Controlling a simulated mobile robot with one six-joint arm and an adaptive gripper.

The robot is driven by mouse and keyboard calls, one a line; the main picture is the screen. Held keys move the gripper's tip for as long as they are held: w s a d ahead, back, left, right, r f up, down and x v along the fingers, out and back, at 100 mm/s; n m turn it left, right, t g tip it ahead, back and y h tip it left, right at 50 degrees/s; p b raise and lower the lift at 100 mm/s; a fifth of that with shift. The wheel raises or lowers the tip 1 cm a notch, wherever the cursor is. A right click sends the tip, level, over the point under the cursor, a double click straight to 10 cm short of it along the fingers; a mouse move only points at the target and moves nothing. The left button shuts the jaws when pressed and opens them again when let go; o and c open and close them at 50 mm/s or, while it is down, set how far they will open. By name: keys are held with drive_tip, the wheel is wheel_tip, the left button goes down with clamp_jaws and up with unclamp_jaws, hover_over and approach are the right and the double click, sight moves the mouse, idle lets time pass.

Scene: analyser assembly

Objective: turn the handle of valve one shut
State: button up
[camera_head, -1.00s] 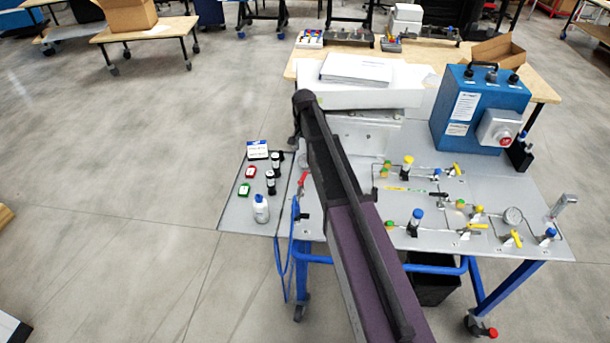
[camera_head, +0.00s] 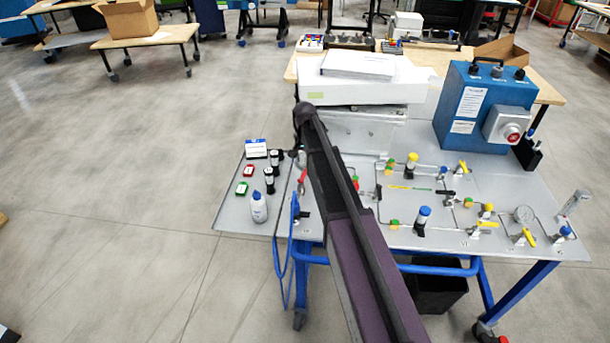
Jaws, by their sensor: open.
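The metal bench top (camera_head: 450,238) carries a tubing panel with several small valves. Yellow valve handles show at the upper right (camera_head: 463,169), at the right (camera_head: 484,224) and near the front right edge (camera_head: 526,238). A black-handled valve (camera_head: 446,195) is mid-panel. A red handle (camera_head: 302,181) stands left of my arm. No readable label tells which one is valve one. My dark purple and black arm (camera_head: 350,210) crosses the view from the bottom to the bench's back left and hides part of the panel. My gripper is not visible.
A blue box (camera_head: 483,105) with a red knob stands at the back right. Blue hoses (camera_head: 283,255) hang at the front left. The floor at left is clear.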

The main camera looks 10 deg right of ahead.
sight(305, 173)
drive_tip(key=shift+f+b, duration=2.1)
drive_tip(key=shift+f, duration=0.3)
clamp_jaws()
